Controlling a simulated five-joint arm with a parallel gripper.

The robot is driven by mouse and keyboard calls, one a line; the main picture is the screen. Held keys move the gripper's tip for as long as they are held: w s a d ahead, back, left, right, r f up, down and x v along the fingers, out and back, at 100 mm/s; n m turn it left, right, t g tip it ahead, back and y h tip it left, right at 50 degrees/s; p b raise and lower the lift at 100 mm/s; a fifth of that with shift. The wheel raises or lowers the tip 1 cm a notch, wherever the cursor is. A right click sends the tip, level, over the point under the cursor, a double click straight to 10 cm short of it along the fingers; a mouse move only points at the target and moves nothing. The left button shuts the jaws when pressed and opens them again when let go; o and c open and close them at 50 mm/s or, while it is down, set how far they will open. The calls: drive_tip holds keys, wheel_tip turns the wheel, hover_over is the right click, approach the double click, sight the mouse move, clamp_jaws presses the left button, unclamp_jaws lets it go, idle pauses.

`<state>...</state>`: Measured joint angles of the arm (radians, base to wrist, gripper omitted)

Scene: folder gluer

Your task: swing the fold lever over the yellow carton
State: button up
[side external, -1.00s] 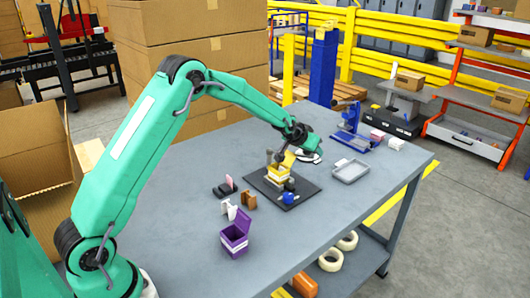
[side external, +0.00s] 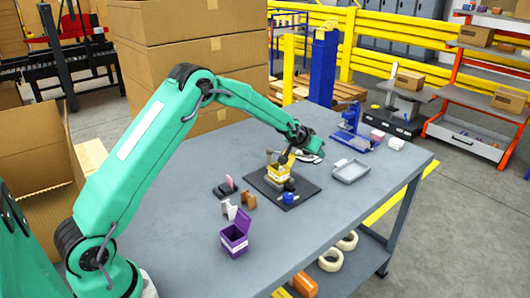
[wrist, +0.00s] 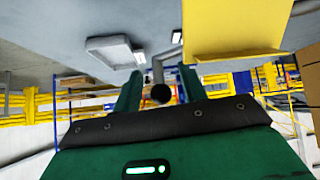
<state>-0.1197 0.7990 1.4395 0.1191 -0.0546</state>
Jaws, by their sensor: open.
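The yellow carton (side external: 279,174) stands on a dark base plate (side external: 301,195) on the table, with a yellow flap at its top. The flap looms large in the wrist view (wrist: 240,30), at the upper right. In the wrist view my gripper (wrist: 159,88) is open. A grey rod with a dark round knob (wrist: 161,93), apparently the fold lever, shows between its two green fingers. I cannot tell whether they touch the knob.
A grey tray (side external: 351,171) lies right of the base plate. A blue knob-like part (side external: 288,198) is at the plate's front. An open purple box (side external: 235,236) and small brown (side external: 245,199) and white pieces stand nearer. A blue press-like device (side external: 349,136) stands at the back right.

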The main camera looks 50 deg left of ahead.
clamp_jaws()
drive_tip(key=shift+s, duration=0.1)
drive_tip(key=shift+s+d+m, duration=0.45)
drive_tip(key=shift+s+m, duration=0.05)
drive_tip(key=shift+s, duration=0.25)
unclamp_jaws()
drive_tip(key=shift+s+r, duration=0.1)
drive_tip(key=shift+r, duration=0.05)
drive_tip(key=v, duration=0.7)
idle(1.2)
drive_tip(key=shift+s+r, duration=0.15)
drive_tip(key=shift+s, duration=0.05)
idle(0.4)
